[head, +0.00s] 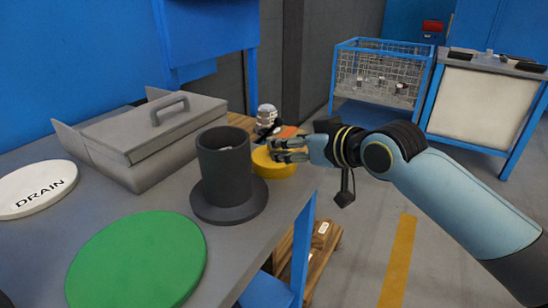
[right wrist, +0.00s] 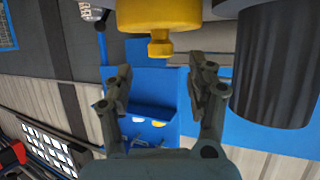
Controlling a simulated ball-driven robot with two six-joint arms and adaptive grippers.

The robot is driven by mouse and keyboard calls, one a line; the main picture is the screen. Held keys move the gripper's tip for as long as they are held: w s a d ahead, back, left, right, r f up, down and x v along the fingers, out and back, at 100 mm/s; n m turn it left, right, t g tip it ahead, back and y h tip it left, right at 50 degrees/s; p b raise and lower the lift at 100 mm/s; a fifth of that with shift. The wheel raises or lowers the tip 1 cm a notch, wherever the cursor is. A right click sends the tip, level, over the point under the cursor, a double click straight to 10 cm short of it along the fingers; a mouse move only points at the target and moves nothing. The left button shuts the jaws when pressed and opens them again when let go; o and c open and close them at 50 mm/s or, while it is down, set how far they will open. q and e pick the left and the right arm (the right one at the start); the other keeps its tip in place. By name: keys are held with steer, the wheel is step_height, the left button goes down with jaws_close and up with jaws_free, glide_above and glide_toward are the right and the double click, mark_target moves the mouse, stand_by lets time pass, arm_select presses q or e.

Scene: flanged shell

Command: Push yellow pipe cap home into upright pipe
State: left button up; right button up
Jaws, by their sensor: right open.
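The yellow pipe cap (head: 270,168) sits on the grey table near its right edge, beside the pipe. In the right wrist view, the cap (right wrist: 150,14) has a short knob (right wrist: 160,46). The dark grey upright pipe (head: 224,172) stands on a round flange, its top open; it also shows in the right wrist view (right wrist: 278,65). My right gripper (head: 291,150) is at the cap, partly covering it in the head view. In the right wrist view its fingers (right wrist: 163,78) are apart and empty, with the knob just beyond the fingertips. My left gripper is not in view.
A green disc (head: 138,258) and a white DRAIN disc (head: 38,188) lie on the table. A grey box with a handle (head: 150,135) stands behind the pipe. A small white-and-black object (head: 267,117) is beyond the cap. A wire basket (head: 380,75) stands farther back.

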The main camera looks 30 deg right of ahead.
steer(key=b+x, duration=0.1)
steer(key=x, duration=0.5)
steer(key=shift+w+a, duration=0.1)
steer(key=shift+w, duration=0.05)
jaws_close()
